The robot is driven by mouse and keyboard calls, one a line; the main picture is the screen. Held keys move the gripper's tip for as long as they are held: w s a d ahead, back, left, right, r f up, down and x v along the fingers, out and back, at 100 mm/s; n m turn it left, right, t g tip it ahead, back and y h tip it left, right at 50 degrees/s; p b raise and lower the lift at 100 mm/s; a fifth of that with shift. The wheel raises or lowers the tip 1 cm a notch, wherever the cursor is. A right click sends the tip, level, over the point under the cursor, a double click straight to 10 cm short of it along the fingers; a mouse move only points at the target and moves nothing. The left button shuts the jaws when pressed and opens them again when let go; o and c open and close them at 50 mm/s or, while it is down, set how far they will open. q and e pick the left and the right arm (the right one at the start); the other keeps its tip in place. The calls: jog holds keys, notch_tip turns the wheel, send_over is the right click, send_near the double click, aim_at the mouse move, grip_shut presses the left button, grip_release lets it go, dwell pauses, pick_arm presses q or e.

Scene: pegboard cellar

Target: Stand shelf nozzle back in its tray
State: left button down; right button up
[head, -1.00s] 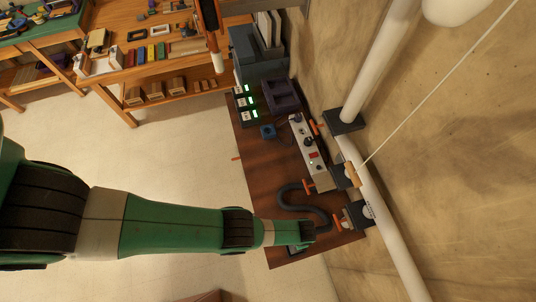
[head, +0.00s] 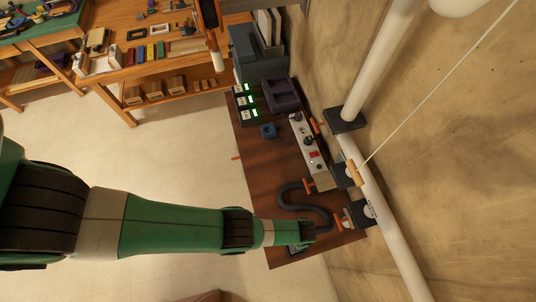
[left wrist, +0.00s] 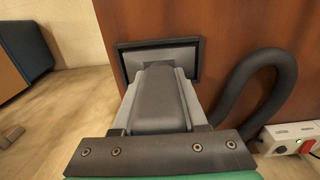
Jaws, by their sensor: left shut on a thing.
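My left gripper (left wrist: 163,78) is shut on the dark grey shelf nozzle (left wrist: 160,100), with a light grey finger on each side of it. The tray (left wrist: 197,66), a dark rectangular frame with a grey inside, lies just beyond the nozzle's far end. I cannot tell whether the nozzle touches its floor. In the head view, my left gripper (head: 306,232) is over the near end of the brown shelf (head: 262,190) and hides most of the nozzle and tray. My right gripper is not in view.
A dark hose (head: 300,197) curves beside the gripper; it also shows in the left wrist view (left wrist: 268,75). A white control box (head: 308,145) and a small blue block (head: 268,131) are further up the shelf. White pipes (head: 385,240) run along the wall at right.

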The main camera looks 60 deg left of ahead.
pick_arm(q)
jog(key=shift+f, duration=0.1)
grip_release()
dwell(0.5)
notch_tip(320, 180, up, 7)
jog(key=p, duration=0.6)
jog(key=shift+p, duration=0.4)
dwell(0.4)
